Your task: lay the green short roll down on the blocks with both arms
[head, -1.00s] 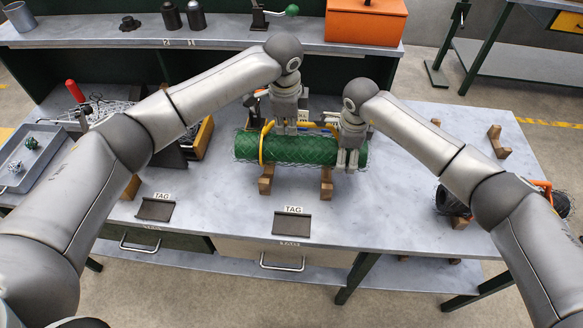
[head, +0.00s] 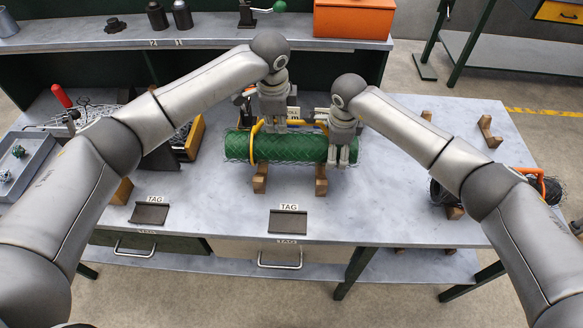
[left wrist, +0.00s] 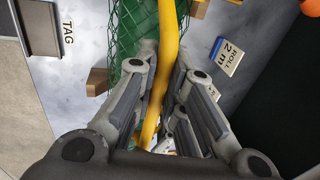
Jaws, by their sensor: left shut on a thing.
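The green short roll (head: 290,147) is a mesh-wrapped cylinder lying level across two wooden blocks, the left block (head: 260,178) and the right block (head: 321,180). It appears to rest on them, though a small gap cannot be ruled out. A yellow handle (head: 253,140) is on the roll. My left gripper (head: 273,122) is above the roll's left half, shut on the yellow handle, which passes between its fingers in the left wrist view (left wrist: 165,70). My right gripper (head: 342,156) points down at the roll's right end, its fingers in front of the mesh. Its grip is unclear.
Two tag plates (head: 150,212) (head: 288,222) lie near the table's front edge. A grey tray (head: 38,160) is at left. A dark roll with an orange handle (head: 532,173) is at right. Loose wooden blocks (head: 490,132) stand behind it.

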